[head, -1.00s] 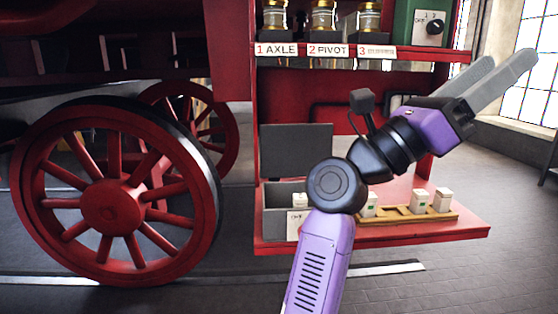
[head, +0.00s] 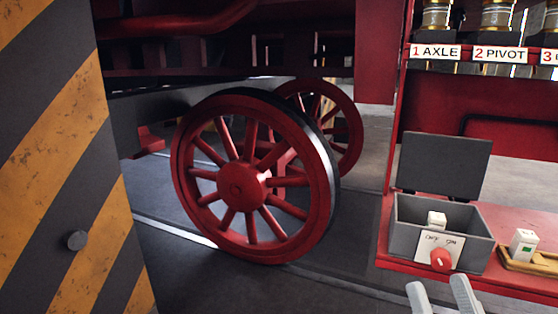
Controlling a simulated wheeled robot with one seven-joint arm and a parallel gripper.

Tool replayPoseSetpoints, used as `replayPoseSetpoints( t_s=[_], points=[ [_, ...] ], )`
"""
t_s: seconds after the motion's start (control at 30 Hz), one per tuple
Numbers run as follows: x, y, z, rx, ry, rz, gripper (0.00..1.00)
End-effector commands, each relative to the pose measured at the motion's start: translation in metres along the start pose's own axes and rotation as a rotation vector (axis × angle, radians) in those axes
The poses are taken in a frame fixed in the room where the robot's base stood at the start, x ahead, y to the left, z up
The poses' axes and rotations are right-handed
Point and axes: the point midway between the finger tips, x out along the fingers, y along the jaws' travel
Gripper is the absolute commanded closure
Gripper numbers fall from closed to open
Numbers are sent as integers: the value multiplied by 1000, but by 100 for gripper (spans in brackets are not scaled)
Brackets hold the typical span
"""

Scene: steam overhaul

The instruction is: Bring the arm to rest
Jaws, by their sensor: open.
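Only the two pale grey fingertips of my gripper (head: 440,293) show, at the bottom edge right of centre in the head view. They are apart with nothing between them. They appear just below the red shelf (head: 510,284) and the grey box on it. The rest of my arm is out of the frame, so its pose is hidden.
The open grey box (head: 478,246) has a white block (head: 437,220) inside and a red knob (head: 441,260) in front. Another white block (head: 523,243) stands on a wooden tray (head: 530,264). A red spoked wheel (head: 237,187) stands mid-view; a striped panel (head: 60,160) fills the left.

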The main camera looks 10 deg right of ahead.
Motion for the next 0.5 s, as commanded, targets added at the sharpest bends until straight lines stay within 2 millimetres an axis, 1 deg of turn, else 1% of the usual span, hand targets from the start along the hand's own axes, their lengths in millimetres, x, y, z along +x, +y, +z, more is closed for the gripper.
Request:
replayPoseSetpoints(
  t_s=[0.03, 0.07, 0.1, 0.17, 0.2, 0.23, 0.37, 0.4, 0.47, 0.5],
  points=[
    [-21, -5, 14, -26, -77, -11, 48],
    [-33, -7, 20, -40, -116, -17, 48],
    [-48, -11, 29, -56, -170, -26, 48],
    [-72, -15, 39, -78, -247, -37, 48],
    [-89, -18, 46, -88, -299, -44, 48],
    [-101, -21, 50, -95, -337, -50, 48],
    [-156, -30, 61, -105, -495, -64, 48],
    [-172, -33, 63, -103, -542, -66, 48],
    [-197, -37, 64, -97, -609, -67, 48],
    [-213, -39, 63, -92, -650, -66, 48]
  ],
)
